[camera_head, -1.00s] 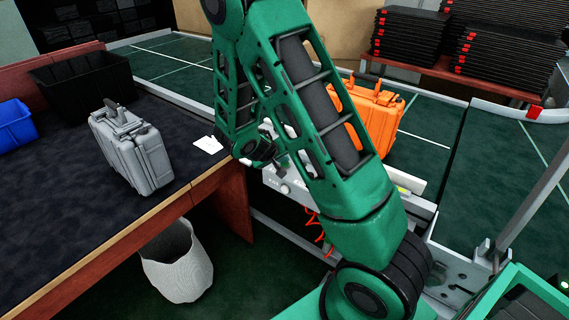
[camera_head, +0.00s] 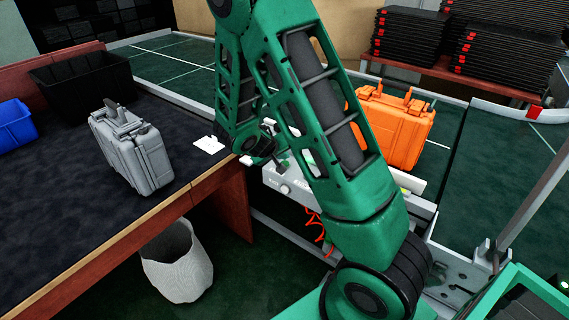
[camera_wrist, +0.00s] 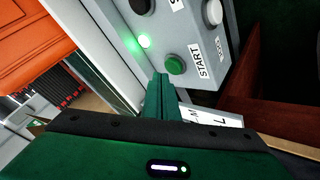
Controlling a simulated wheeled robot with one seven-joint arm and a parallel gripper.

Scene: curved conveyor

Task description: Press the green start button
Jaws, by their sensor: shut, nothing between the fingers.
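The green start button (camera_wrist: 175,64) sits on a grey control box (camera_wrist: 208,75) beside a label reading START in the wrist view. My gripper (camera_wrist: 162,78) is shut and empty. Its fingertips show just below and left of the button in that view; whether they touch it I cannot tell. A lit green lamp (camera_wrist: 144,41) is up and left of the button. In the head view the control box (camera_head: 272,178) is partly hidden behind my arm, and the button cannot be made out there.
An orange case (camera_head: 398,128) is on the conveyor behind my arm; it also shows in the wrist view (camera_wrist: 35,35). A grey case (camera_head: 135,150) stands on the dark table (camera_head: 60,210) at left. A white bin (camera_head: 178,265) is on the floor below.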

